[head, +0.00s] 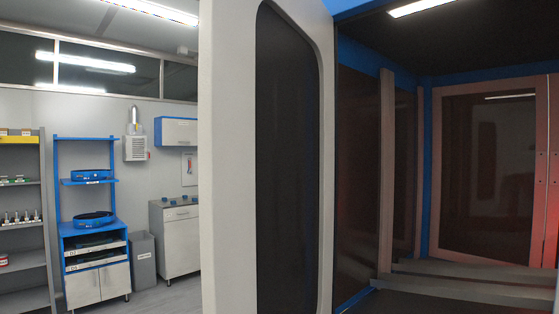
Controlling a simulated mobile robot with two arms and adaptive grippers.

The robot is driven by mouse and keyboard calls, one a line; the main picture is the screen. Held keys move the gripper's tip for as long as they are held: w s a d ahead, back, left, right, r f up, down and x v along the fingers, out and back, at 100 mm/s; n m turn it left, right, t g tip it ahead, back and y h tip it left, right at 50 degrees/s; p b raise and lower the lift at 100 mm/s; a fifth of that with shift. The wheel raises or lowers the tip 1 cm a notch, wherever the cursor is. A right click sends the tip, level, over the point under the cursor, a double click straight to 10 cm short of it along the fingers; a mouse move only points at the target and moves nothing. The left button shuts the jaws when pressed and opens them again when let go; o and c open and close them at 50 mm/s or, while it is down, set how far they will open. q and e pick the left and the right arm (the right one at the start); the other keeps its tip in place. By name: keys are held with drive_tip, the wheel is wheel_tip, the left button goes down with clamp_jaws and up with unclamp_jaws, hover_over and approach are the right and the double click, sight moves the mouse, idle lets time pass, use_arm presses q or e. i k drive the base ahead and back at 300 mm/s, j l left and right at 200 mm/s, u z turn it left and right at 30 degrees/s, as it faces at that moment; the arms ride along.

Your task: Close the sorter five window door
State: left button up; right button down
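A tall light-grey door (227,160) with a long dark rounded window (287,160) stands upright close in front of me in the middle of the head view. It appears open, since the dark inside of the blue-trimmed sorter (345,60) shows to its right. The door's top and bottom run out of the picture. I see no handle on it. Neither of my grippers is in view, and nothing of mine is seen touching the door.
Inside the sorter are grey posts (386,180), low rails (470,285) and a framed dark panel (488,170) at the back. Left of the door, the room holds a grey shelf (30,220), a blue rack (95,240), a grey bin (143,260) and a cabinet (178,245).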

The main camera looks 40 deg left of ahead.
sight(267, 78)
drive_tip(key=j+z, duration=0.4)
drive_tip(key=j, duration=1.75)
